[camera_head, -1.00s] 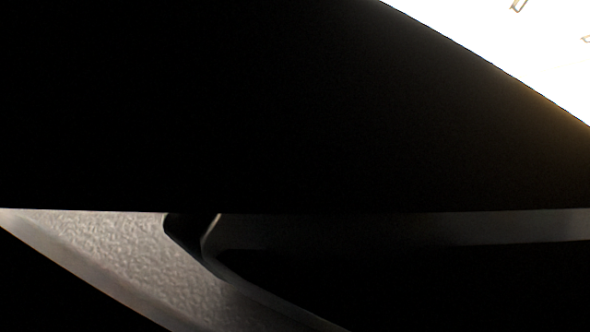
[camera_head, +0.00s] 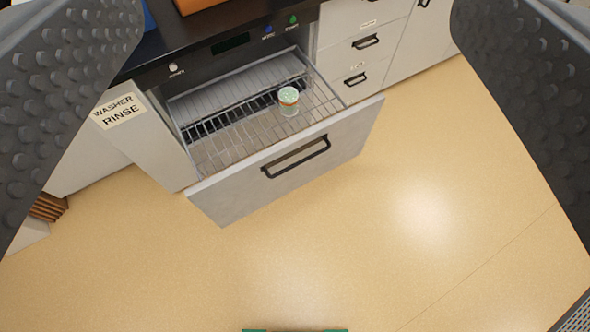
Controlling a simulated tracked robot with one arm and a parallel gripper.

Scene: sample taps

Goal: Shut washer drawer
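The washer drawer (camera_head: 236,187) is pulled well out from the washer under the dark counter. Its grey front has a black bar handle (camera_head: 295,157) and its inside is a wire rack (camera_head: 228,146). A small jar with a pale green top (camera_head: 289,99) stands on the rack towards the right. The washer body carries a "WASHER RINSE" label (camera_head: 118,110). My gripper (camera_head: 310,90) is open, with its two dark studded fingers at the left and right edges of the view. Nothing is between them up close; the drawer lies beyond and below.
White cabinet drawers with black handles (camera_head: 366,41) stand right of the washer. Small blue and green buttons (camera_head: 293,19) sit on its panel. An orange object (camera_head: 198,4) lies on the counter. The tan floor (camera_head: 420,225) in front is clear.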

